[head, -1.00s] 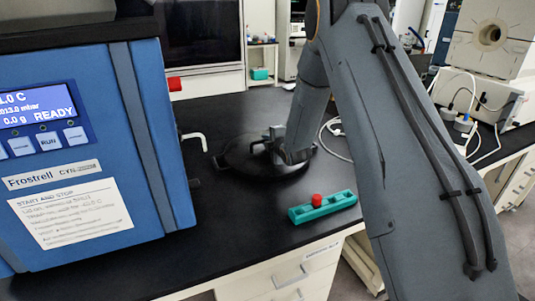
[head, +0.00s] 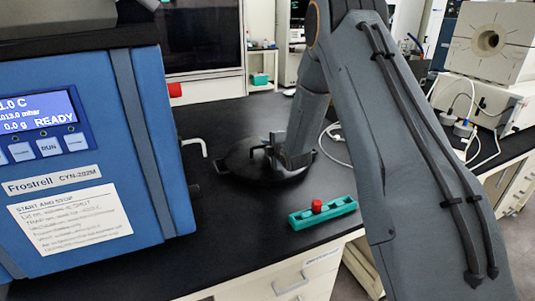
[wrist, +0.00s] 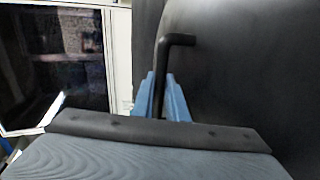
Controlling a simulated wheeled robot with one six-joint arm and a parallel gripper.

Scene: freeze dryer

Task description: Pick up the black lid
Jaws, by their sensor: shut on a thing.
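The black lid (head: 238,163) is a round dark disc at the bench's middle, right of the blue freeze dryer. It also fills the right of the wrist view (wrist: 250,65), with a bent black handle (wrist: 178,41) rising from it. My gripper (head: 274,147) is over the lid, its blue fingers (wrist: 160,97) shut on the handle. My arm hides part of the lid's right side. Whether the lid touches the bench or is slightly above it, I cannot tell.
The blue freeze dryer (head: 100,150) stands close on the left, with a pale bent pipe (head: 195,145) sticking out towards the lid. A teal holder (head: 340,207) with a red-topped piece (head: 317,206) lies near the front edge. A white cable (head: 330,150) lies behind my arm.

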